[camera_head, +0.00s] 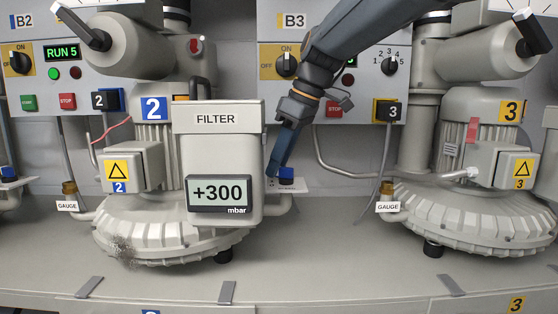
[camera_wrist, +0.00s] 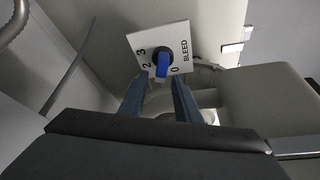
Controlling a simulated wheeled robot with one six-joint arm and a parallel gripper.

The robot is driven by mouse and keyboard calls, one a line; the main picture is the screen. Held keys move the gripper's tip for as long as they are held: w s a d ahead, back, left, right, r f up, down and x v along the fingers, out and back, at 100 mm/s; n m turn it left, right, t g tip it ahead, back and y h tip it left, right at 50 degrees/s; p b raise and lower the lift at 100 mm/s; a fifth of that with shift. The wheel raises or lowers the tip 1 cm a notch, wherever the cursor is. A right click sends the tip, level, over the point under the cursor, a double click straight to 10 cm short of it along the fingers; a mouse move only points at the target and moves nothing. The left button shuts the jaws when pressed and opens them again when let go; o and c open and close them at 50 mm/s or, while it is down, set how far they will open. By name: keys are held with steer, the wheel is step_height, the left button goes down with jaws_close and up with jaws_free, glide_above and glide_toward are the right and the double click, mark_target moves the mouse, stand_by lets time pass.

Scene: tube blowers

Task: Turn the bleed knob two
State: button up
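The blue bleed knob (camera_wrist: 162,62) sits on a white plate marked BLEED (camera_wrist: 181,35). The figures 3, 2 and 0 show on the plate. The knob's blue bar points down the wrist picture, between 2 and 0; the figure there is hidden. My gripper (camera_wrist: 159,82) is open, its two fingers apart on either side of the bar's lower end; contact cannot be told. In the head view the knob (camera_head: 287,174) shows as a blue cap right of the filter, with my gripper (camera_head: 273,171) just left of it.
The filter box (camera_head: 217,125) of blower 2 stands close left of my gripper; its display (camera_head: 219,193) reads +300 mbar. Blower 3 (camera_head: 470,215) stands to the right. Bench between the blowers is clear.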

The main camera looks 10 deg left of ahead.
jaws_close()
steer(key=shift+w+m, duration=0.1)
steer(key=shift+m, duration=0.2)
steer(key=m+t, duration=0.1)
steer(key=m, duration=0.1)
steer(key=shift+w+m, duration=0.15)
steer(key=shift+m, duration=0.25)
steer(key=m, duration=0.1)
steer(key=m+t, duration=0.1)
steer(key=shift+w+d+r+m+h, duration=0.1)
steer(key=shift+w+d+m+h, duration=0.05)
steer(key=shift+m+h, duration=0.25)
steer(key=m, duration=0.1)
steer(key=m+t+h+p, duration=0.1)
steer(key=m, duration=0.3)
steer(key=shift+w+d+t+h, duration=0.25)
steer(key=shift+d+t+h, duration=0.05)
steer(key=shift+d+h, duration=0.1)
steer(key=m, duration=0.1)
steer(key=m+h, duration=0.1)
steer(key=m, duration=0.3)
steer(key=shift+w+d+h+p, duration=0.15)
steer(key=shift+d+h+p, duration=0.15)
steer(key=shift+h+p, duration=0.1)
steer(key=shift+o, duration=0.7)
jaws_free()
